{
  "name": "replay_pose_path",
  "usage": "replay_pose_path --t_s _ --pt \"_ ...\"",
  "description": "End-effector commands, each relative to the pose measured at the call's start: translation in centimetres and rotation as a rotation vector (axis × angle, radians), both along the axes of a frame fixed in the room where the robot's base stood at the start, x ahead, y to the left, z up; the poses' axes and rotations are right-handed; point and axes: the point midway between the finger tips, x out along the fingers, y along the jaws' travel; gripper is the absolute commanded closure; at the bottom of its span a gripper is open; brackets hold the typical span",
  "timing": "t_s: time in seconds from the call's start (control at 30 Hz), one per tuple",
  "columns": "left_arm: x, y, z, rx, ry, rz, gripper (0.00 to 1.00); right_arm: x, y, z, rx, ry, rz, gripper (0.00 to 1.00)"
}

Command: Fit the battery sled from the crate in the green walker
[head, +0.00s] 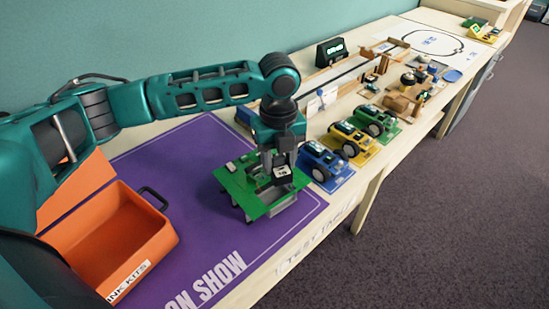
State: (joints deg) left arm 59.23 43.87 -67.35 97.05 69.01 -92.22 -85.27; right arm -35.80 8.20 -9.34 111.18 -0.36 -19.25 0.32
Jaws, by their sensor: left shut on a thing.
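The green walker (232,184) stands on the purple mat, a flat green deck raised on a grey underframe. My left gripper (279,162) points down over the right part of the deck. It is shut on a small dark piece with a white label, the battery sled (282,171). The sled is at or just above the deck; I cannot tell whether it is seated, as the fingers hide part of it. The orange crate (158,243) stands open at the lower left, and its visible inside looks empty. My right gripper is out of view.
The purple mat (180,160) has bare room around the walker. Blue (322,168), yellow (351,151) and green (377,126) wheeled vehicles stand close on the right. A small black display (330,50) stands behind. The table's front edge runs along the right.

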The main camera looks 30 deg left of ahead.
Motion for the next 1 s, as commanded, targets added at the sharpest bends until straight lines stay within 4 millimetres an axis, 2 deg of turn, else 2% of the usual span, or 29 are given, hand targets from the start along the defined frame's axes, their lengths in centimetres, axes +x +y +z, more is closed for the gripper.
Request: replay_pose_path --t_s 0.3,0.5,0.7,1.0 --pt "0.8 0.9 -1.4 0.005 -0.007 -0.665 0.83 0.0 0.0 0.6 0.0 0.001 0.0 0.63" --pt "1.2 1.4 -2.2 0.01 -0.01 -1.012 0.83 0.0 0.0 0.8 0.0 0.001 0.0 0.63" --pt "1.4 1.7 -2.6 0.011 -0.009 -1.191 0.83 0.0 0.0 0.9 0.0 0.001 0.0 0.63" --pt "1.4 1.7 -3.6 0.012 -0.008 -1.225 0.83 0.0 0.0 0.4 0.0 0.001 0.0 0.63"
